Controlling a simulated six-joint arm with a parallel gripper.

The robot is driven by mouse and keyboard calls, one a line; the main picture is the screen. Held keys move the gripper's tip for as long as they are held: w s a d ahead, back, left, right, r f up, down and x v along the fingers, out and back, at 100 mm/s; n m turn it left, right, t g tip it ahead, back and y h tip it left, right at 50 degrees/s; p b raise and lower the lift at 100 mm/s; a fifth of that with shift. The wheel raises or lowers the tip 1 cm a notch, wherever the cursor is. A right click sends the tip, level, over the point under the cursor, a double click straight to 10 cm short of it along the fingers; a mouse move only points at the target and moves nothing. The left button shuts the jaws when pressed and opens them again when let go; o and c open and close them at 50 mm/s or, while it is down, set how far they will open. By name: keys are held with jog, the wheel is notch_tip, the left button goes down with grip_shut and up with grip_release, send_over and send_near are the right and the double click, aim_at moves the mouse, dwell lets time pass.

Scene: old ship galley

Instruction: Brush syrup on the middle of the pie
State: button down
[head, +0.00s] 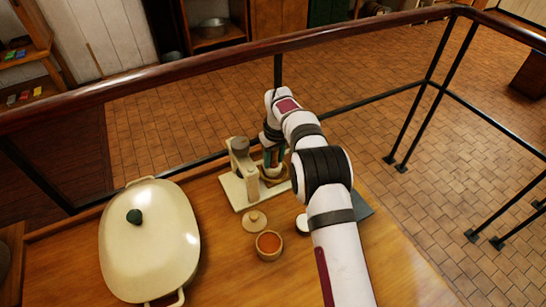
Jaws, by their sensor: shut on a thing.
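My gripper (271,163) points down at the right side of a cream stand (240,190) with a grey round top. It is shut on a slim thing, taken as the brush, whose shape is mostly hidden by the fingers and arm. A small brown round thing (274,178), possibly the pie, shows just under the fingers; it is partly covered, and I cannot tell whether the brush touches it. A small wooden bowl (259,252) holding orange-brown liquid, which looks like syrup, stands nearer on the table. A round wooden lid (255,221) lies just behind it.
A large cream lidded pan (150,245) with a dark green knob fills the table's left. A small white round thing (302,223) and a dark flat board (362,206) are partly hidden by my arm. A dark railing (200,71) runs behind the wooden table (225,285).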

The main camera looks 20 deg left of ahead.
jog(key=shift+r, duration=3)
